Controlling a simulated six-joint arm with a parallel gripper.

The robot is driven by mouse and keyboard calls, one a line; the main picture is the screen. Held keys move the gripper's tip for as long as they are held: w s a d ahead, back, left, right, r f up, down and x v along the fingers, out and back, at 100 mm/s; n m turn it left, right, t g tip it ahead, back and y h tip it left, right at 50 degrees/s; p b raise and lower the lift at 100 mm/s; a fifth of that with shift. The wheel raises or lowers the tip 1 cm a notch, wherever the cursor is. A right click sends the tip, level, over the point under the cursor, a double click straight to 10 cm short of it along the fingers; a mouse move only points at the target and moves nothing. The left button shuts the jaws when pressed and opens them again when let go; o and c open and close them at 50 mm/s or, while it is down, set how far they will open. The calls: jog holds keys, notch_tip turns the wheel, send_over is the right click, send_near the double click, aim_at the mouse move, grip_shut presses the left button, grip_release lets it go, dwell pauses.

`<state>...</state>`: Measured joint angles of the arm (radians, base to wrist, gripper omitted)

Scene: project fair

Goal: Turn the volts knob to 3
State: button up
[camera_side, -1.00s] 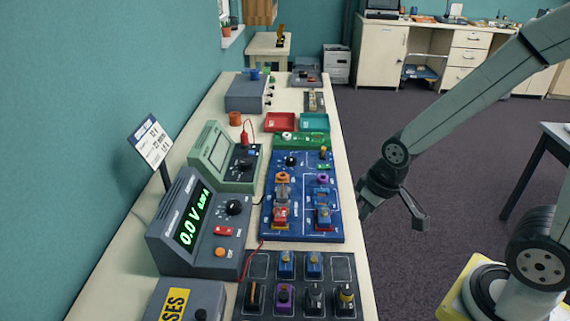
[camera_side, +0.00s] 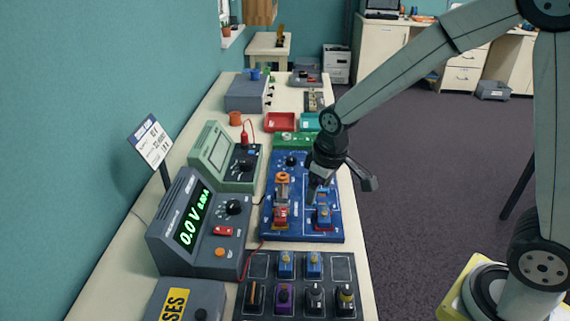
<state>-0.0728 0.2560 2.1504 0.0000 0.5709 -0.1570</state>
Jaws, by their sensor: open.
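The grey power supply (camera_side: 171,245) stands at the left of the bench, its green display reading 0.0 V and a small, hard-to-read current figure. Its black volts knob (camera_side: 234,207) is on the front panel, above a red switch (camera_side: 223,231) and an orange button (camera_side: 220,252). The knob's scale is too small to read. My gripper (camera_side: 342,194) is open and empty above the right part of the blue circuit board (camera_side: 295,233), to the right of the knob and apart from it. It hides part of the board.
A green meter (camera_side: 211,150) stands behind the power supply. A dark tray (camera_side: 258,268) with several plug-in parts lies in front of the board. A sign (camera_side: 150,141) stands on a post by the wall. Red (camera_side: 281,122) and teal trays are farther back.

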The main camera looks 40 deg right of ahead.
jog(key=w+a+n, duration=0.3)
jog(key=w+a, duration=0.2)
jog(key=w, duration=0.6)
jog(key=n+g, duration=0.2)
jog(key=n, duration=0.1)
send_over(233, 203)
jog(key=shift+f, duration=0.65)
jog(key=shift+f, duration=3.9)
grip_shut()
